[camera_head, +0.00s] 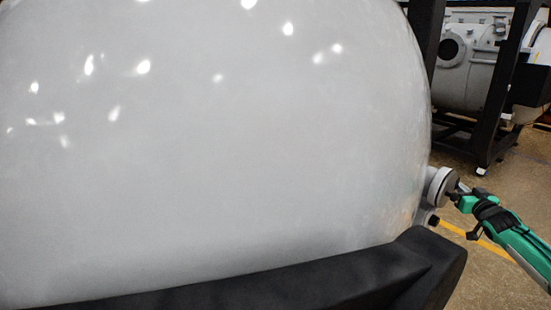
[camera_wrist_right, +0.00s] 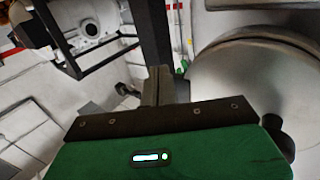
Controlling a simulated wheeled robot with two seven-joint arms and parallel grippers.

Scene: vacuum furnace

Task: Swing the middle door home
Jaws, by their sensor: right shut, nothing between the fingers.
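A large glossy white domed body (camera_head: 220,150), which looks like the door, fills most of the head view. I cannot tell how far it stands from its closed position. A short round white fitting (camera_head: 438,187) sticks out of its right edge. My right gripper (camera_head: 456,190) is at this fitting, its fingers pointing left towards it; whether they touch is unclear. In the right wrist view its fingers (camera_wrist_right: 158,86) are together with nothing between them. A rounded grey metal surface (camera_wrist_right: 255,85) lies to the right of the fingers there. My left gripper is not in view.
A thick black frame beam (camera_head: 330,280) runs below the dome. Another grey vessel (camera_head: 468,75) in a black frame (camera_head: 510,95) stands at the back right. Open floor (camera_head: 520,195) with a yellow line lies at the right.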

